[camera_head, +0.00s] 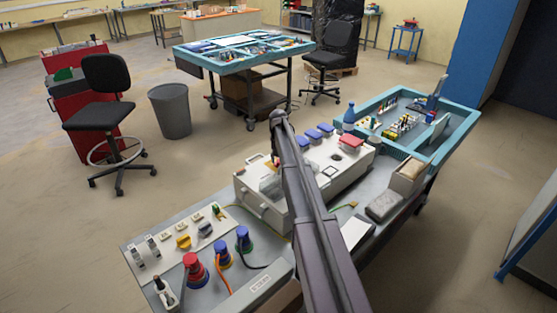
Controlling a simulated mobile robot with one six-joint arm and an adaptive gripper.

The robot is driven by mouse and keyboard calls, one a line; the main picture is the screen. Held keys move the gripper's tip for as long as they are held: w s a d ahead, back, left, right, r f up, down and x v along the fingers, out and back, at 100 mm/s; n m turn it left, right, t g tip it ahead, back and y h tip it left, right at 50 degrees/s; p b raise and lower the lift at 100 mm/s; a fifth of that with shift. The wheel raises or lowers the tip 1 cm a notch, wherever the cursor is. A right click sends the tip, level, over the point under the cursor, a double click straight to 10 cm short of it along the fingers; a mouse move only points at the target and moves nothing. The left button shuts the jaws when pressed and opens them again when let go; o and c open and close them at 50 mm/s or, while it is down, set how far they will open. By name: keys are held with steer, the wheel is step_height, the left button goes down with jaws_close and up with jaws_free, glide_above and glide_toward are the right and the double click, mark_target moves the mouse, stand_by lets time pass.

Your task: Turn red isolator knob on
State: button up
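I cannot pick out the red isolator knob with certainty. A white box-shaped unit (265,205) stands on the grey bench, with a red block (350,142) and several blue blocks on its top right. A low panel (150,258) at the left of the bench carries switches and a yellow knob (183,241). A red round plug-like part (195,272) stands in front of that panel. My dark arm reaches from the bottom edge up across the white unit and hides part of its top. My gripper does not show clearly; the arm hides it.
A teal tray (460,130) with small parts lies at the bench's far right. A stool (107,105), a grey bin (170,110) and another work table stand behind, with open floor between.

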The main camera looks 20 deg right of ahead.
steer(key=shift+w+n, duration=0.1)
steer(key=shift+n, duration=0.4)
